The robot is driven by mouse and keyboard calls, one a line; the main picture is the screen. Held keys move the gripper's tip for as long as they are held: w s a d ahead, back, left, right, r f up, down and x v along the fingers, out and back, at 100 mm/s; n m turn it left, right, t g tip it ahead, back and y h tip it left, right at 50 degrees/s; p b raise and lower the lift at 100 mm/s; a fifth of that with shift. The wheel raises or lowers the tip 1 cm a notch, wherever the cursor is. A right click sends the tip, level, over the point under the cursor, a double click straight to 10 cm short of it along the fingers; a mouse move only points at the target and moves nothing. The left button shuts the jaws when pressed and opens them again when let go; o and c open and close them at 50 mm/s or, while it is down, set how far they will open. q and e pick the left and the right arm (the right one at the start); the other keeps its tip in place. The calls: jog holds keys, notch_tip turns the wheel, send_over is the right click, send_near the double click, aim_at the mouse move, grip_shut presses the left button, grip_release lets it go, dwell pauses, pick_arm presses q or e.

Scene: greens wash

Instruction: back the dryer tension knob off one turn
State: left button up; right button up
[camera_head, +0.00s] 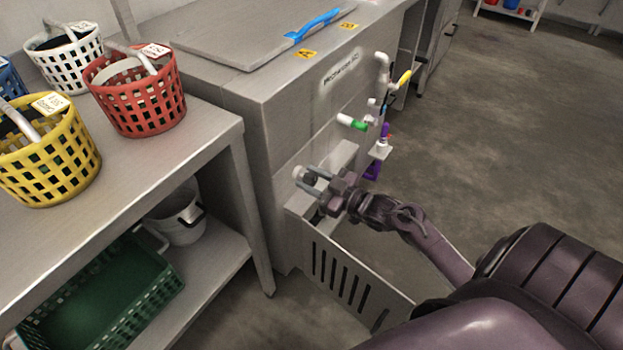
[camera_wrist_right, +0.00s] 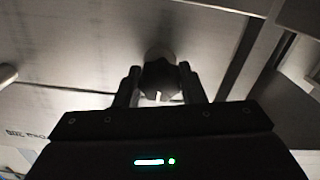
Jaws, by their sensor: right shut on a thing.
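The tension knob (camera_wrist_right: 160,82) is a dark round knob with a white mark on its lower edge. It sits on a pale round base against a grey metal panel. In the right wrist view my right gripper (camera_wrist_right: 162,88) has one finger on each side of the knob and is shut on it. In the head view the right gripper (camera_head: 308,182) reaches in from the right to the front of the grey steel machine (camera_head: 300,125), above a slotted panel (camera_head: 345,275). The knob is mostly hidden by the fingers there. My left gripper is not in view.
Pipes with a green-banded valve (camera_head: 352,122) and a purple fitting (camera_head: 372,171) stand just beyond the gripper. A steel table (camera_head: 190,150) at left holds a red basket (camera_head: 137,97), a yellow basket (camera_head: 48,160) and a white basket (camera_head: 66,57). A green crate (camera_head: 105,295) is underneath.

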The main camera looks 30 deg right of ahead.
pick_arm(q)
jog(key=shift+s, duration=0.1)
pick_arm(e)
jog(key=shift+n, duration=0.3)
jog(key=shift+n, duration=0.8)
jog(key=n+p, duration=0.1)
jog(key=n, duration=0.1)
jog(key=shift+n, duration=0.3)
jog(key=n, duration=0.3)
jog(key=shift+n, duration=0.3)
jog(key=n, duration=0.5)
jog(key=shift+a+p, duration=0.1)
jog(key=shift+p, duration=0.3)
jog(key=n, duration=0.4)
jog(key=shift+f, duration=0.1)
jog(key=n, duration=0.4)
jog(key=shift+n, duration=0.3)
jog(key=n, duration=0.4)
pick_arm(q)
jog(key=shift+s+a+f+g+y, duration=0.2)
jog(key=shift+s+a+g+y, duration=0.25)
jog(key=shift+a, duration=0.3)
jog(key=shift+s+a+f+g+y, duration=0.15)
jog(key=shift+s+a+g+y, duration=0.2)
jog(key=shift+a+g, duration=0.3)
pick_arm(e)
jog(key=shift+n, duration=1.8)
